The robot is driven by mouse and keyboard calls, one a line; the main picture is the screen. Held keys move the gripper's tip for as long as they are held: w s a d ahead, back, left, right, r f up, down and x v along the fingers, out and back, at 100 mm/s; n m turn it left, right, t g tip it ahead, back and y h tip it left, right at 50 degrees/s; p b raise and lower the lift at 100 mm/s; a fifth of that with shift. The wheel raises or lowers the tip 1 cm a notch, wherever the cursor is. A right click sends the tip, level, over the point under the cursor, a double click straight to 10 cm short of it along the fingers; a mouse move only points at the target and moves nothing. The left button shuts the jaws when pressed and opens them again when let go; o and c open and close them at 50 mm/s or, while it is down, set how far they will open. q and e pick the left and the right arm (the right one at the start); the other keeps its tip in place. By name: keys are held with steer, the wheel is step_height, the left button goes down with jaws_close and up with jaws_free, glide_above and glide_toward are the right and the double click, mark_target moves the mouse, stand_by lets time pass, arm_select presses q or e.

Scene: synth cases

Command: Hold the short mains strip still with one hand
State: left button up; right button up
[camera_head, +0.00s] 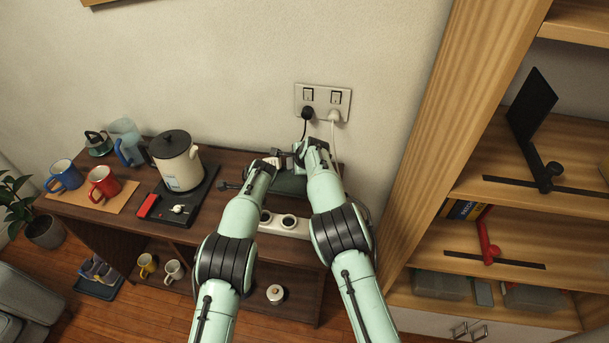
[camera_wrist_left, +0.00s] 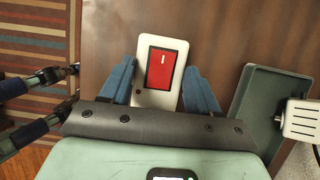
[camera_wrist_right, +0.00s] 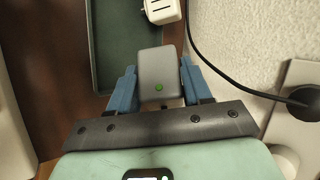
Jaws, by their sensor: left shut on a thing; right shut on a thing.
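The white mains strip (camera_head: 285,222) with round sockets lies near the front of the dark table; my left arm covers its left end in the head view. In the left wrist view, a white end with a red rocker switch (camera_wrist_left: 160,70), which looks like that strip's, is between the blue fingers of my left gripper (camera_wrist_left: 157,75), shut on it. My right gripper (camera_wrist_right: 158,72) is shut on a small grey box with a green light (camera_wrist_right: 158,75), near the wall. My arms hide both fingertips in the head view.
A dark green tray (camera_wrist_left: 258,105) holds a white plug-in block (camera_wrist_right: 161,10). A wall socket plate (camera_head: 323,100) has a black plug and a white plug in it. A kettle (camera_head: 177,160) and mugs stand on the left; an open wooden shelf (camera_head: 530,255) stands on the right.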

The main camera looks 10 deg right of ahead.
steer(key=shift+w+a+r+h, duration=0.3)
steer(key=shift+w+a+r, duration=0.05)
steer(key=shift+a, duration=0.15)
steer(key=shift+f, duration=2.9)
steer(key=o, duration=1.2)
steer(key=v, duration=0.7)
steer(key=shift+s+r, duration=0.15)
steer(key=shift+s, duration=0.05)
